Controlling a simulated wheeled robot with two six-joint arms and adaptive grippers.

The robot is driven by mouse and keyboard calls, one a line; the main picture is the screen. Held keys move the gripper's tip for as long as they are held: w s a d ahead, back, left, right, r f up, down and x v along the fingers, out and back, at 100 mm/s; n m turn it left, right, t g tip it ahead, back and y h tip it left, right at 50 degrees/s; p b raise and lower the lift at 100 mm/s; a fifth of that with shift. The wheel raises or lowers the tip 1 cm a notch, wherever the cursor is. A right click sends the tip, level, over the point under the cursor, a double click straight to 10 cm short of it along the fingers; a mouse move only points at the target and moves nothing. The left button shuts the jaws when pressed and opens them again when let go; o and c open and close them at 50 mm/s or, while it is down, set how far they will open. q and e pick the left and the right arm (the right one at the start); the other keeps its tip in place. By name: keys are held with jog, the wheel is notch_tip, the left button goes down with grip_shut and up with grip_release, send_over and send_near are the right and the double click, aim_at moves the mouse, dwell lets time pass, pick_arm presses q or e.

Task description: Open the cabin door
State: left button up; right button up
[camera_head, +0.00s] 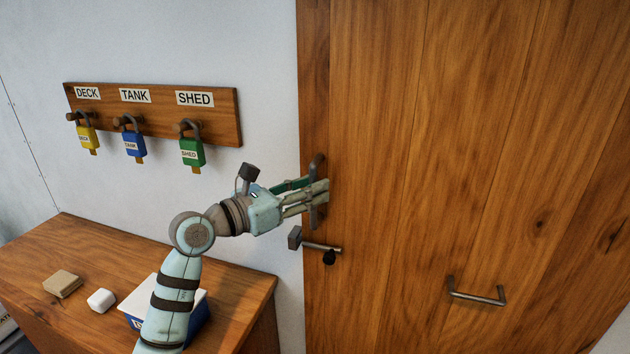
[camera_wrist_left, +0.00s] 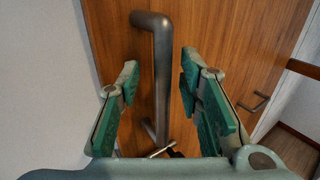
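The cabin door (camera_head: 450,130) is a large wooden plank door, and it looks shut. A dark vertical bar handle (camera_head: 317,217) is near its left edge; the handle shows large in the left wrist view (camera_wrist_left: 163,60). My left gripper (camera_head: 318,192) reaches it from the left. In the left wrist view, its green-padded fingers (camera_wrist_left: 162,98) are open, one side on each side of the bar, with gaps visible. Below the handle is a metal bolt (camera_head: 318,246) with a dark knob (camera_head: 329,258) and a grey block (camera_head: 295,238) at the door's edge. My right gripper is not in view.
A wall board (camera_head: 220,105) holds yellow (camera_head: 87,138), blue (camera_head: 134,145) and green (camera_head: 192,153) padlocks. A wooden counter (camera_head: 240,290) below carries a blue-and-white box (camera_head: 198,316) and two small blocks. A second, horizontal handle (camera_head: 477,296) is lower right on the door.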

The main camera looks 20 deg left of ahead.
pick_arm(q)
jog(key=shift+w+d+r, duration=0.1)
jog(key=shift+w+d, duration=0.3)
jog(key=shift+d, duration=0.05)
jog(key=shift+s, duration=0.1)
grip_shut()
